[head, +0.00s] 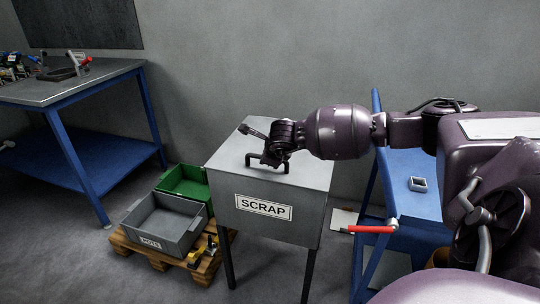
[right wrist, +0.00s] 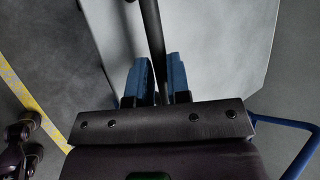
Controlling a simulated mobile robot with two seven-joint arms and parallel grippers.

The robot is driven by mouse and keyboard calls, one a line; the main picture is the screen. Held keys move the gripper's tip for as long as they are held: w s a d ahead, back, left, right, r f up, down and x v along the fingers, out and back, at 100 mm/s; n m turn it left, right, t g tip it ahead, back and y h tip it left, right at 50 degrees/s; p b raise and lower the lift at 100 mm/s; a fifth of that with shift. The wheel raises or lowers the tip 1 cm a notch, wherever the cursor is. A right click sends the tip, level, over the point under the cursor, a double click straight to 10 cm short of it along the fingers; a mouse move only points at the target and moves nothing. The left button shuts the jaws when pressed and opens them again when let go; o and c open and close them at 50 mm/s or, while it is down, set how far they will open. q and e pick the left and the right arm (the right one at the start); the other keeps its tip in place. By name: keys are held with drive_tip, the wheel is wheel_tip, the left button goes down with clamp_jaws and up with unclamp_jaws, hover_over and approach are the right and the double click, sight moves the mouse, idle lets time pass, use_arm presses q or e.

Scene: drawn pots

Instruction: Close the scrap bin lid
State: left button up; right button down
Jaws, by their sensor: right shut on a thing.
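The scrap bin (head: 262,228) is a grey box on dark legs, with a white SCRAP label on its front. Its grey lid (head: 308,172) lies over the top, and I see no clear gap beneath it. The lid also shows as a pale panel in the right wrist view (right wrist: 215,50). A dark bar handle (head: 268,163) stands on the lid. My right gripper (head: 273,150) reaches in from the right and is shut on this handle. In the right wrist view the handle (right wrist: 152,30) runs between the blue fingers (right wrist: 157,65). My left gripper is out of view.
A grey crate (head: 160,243) and a green crate (head: 190,180) sit on a wooden pallet (head: 205,268) left of the bin. A blue-legged workbench (head: 85,92) stands at the far left. A blue table (head: 405,190) with a red handle (head: 372,229) stands right of the bin.

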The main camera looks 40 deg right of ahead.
sight(266, 170)
drive_tip(key=c, duration=1.1)
unclamp_jaws()
drive_tip(key=f, duration=0.1)
drive_tip(key=a+f, duration=0.1)
drive_tip(key=f, duration=0.1)
drive_tip(key=shift+s+a+f, duration=0.15)
drive_tip(key=shift+s+f, duration=0.2)
drive_tip(key=shift+s, duration=0.05)
drive_tip(key=shift+s+r, duration=0.1)
drive_tip(key=shift+r, duration=0.4)
use_arm(q)
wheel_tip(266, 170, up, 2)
drive_tip(key=p, duration=0.3)
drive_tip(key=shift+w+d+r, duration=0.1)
use_arm(e)
drive_tip(key=r+v, duration=0.1)
drive_tip(key=v, duration=0.9)
drive_tip(key=shift+d+r, duration=0.2)
drive_tip(key=shift+d, duration=0.05)
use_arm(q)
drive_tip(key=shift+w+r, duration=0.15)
use_arm(e)
drive_tip(key=shift+w, duration=0.25)
